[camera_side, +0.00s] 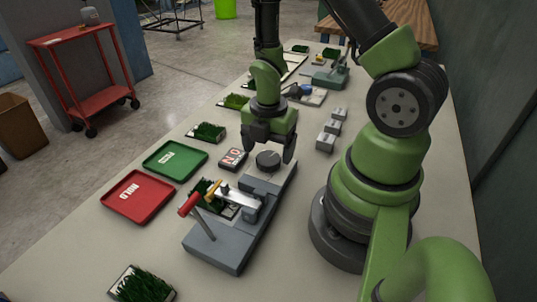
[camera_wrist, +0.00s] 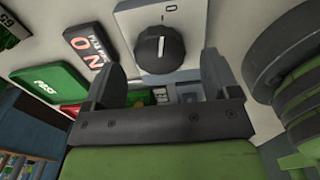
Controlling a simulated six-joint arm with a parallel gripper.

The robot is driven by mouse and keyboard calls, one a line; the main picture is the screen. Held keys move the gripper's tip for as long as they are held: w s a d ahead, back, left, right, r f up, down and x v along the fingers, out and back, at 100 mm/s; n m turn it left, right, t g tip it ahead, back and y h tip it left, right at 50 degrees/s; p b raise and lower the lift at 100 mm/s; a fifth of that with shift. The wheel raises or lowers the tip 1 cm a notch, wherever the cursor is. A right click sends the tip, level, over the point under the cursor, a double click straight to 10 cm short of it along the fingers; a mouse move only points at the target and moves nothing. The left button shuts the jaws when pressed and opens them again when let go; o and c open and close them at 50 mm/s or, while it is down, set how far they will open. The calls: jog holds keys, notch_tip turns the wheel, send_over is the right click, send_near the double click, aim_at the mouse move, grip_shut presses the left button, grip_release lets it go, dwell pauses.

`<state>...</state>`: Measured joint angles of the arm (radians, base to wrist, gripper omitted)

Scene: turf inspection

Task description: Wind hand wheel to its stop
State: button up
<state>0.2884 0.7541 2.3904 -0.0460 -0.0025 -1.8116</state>
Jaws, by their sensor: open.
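The hand wheel (camera_side: 268,160) is a dark round knob on the far end of a grey bench fixture (camera_side: 222,252). My gripper (camera_side: 268,147) points down over the wheel, jaws apart and empty. In the wrist view its two fingers (camera_wrist: 163,72) stand on the near left and near right of the wheel, with clear gaps. Whether the fingertips are level with the wheel cannot be told.
The fixture carries a red-handled lever (camera_side: 188,204) and a turf sample. A red HOLD tray (camera_side: 108,204), a green PASS tray (camera_side: 150,170) and a black NO-marked block (camera_side: 233,158) lie left. Small grey blocks (camera_side: 326,142) stand right. Other turf samples (camera_side: 206,132) line the table.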

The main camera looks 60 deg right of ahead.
jog(key=shift+f, duration=1.2)
jog(key=c, duration=0.9)
